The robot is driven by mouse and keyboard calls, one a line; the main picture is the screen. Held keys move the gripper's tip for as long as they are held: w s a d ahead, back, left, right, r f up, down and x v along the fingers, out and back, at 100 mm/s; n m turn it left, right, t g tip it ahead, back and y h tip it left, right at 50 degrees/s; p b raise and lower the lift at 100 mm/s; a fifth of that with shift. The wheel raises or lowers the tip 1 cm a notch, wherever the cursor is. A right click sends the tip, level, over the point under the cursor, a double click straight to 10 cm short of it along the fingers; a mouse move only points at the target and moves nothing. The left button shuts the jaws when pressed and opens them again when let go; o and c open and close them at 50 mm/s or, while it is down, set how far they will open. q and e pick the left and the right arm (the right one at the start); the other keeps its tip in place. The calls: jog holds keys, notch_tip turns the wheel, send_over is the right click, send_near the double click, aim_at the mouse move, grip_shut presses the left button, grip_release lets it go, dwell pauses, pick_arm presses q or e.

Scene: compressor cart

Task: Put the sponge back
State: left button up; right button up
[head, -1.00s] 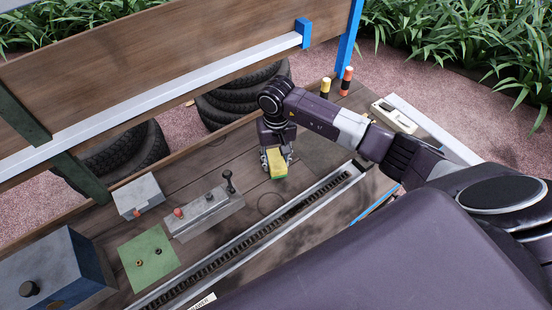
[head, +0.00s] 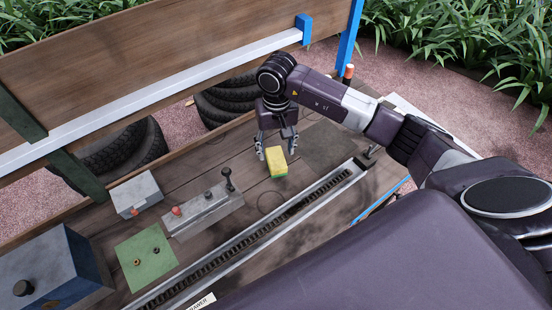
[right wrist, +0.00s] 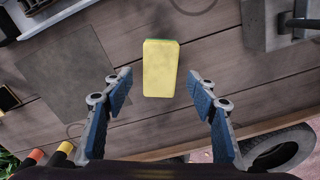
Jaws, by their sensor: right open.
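The yellow sponge (head: 277,161) with a green underside lies on the wooden deck of the cart (head: 190,187). My right gripper (head: 275,146) is open and empty, just behind and above the sponge. In the right wrist view the sponge (right wrist: 160,68) shows ahead between the two spread fingers (right wrist: 159,88), with a clear gap on each side. A dark square patch (head: 332,146) lies on the deck to the right of the sponge; it also shows in the right wrist view (right wrist: 77,78). My left gripper is not in view.
A grey block with a lever (head: 205,210) stands left of the sponge, near a green plate (head: 146,256) and a grey box (head: 137,194). A slotted rail (head: 270,233) runs along the front. An orange-topped cylinder (head: 348,73) stands at the back right. Tires (head: 228,103) lie behind the deck.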

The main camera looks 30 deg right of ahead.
aim_at(276, 158)
notch_tip(276, 158, up, 7)
jog(key=b, duration=0.1)
dwell(0.7)
